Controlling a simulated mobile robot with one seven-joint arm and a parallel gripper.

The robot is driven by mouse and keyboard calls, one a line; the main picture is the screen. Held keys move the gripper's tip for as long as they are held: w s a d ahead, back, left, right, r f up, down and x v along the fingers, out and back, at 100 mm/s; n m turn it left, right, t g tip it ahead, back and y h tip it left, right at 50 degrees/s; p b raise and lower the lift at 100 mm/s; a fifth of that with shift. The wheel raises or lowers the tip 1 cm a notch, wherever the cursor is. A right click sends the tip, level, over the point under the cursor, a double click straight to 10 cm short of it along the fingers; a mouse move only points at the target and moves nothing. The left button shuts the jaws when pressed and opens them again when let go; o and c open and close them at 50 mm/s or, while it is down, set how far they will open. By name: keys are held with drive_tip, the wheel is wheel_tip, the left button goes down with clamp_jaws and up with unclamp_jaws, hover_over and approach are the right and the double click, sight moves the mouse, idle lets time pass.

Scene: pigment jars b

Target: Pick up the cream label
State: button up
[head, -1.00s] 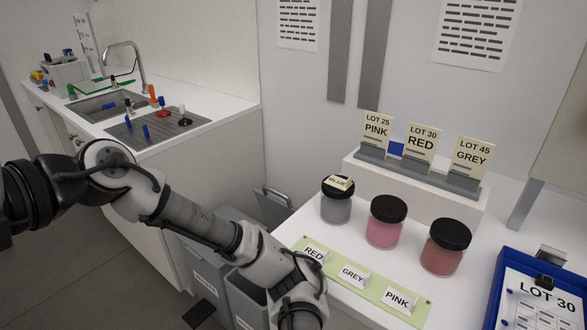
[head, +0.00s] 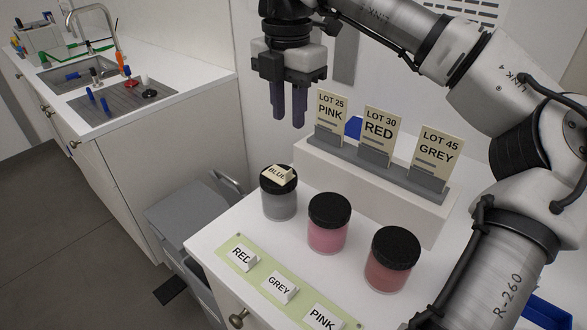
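The cream label (head: 279,175), marked BLUE, lies on the black lid of the jar of grey pigment (head: 280,203), the leftmost of three jars. My gripper (head: 291,122) hangs with its dark fingers pointing down, above and behind that jar in the picture. A gap shows between the fingers and nothing is between them. The gripper is apart from the label.
A pink jar (head: 328,232) and a red jar (head: 391,270) stand to the right. Cream lot cards, such as LOT 25 PINK (head: 331,120), stand on a raised white shelf (head: 330,166) behind. White RED (head: 242,257), GREY (head: 280,287) and PINK (head: 322,318) labels sit on a green strip in front.

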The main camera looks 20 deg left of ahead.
drive_tip(key=p, duration=0.1)
approach(278, 170)
drive_tip(key=s+d, duration=0.1)
drive_tip(key=s+d+f, duration=0.1)
drive_tip(key=s+d, duration=0.1)
drive_tip(key=shift+d+f, duration=0.15)
drive_tip(key=shift+f, duration=0.05)
drive_tip(key=f+p, duration=0.1)
drive_tip(key=f, duration=0.1)
drive_tip(key=w+f+p, duration=0.1)
drive_tip(key=f, duration=0.1)
drive_tip(key=shift+f, duration=0.25)
drive_tip(key=shift+s+f, duration=0.1)
drive_tip(key=shift+f, duration=0.35)
clamp_jaws()
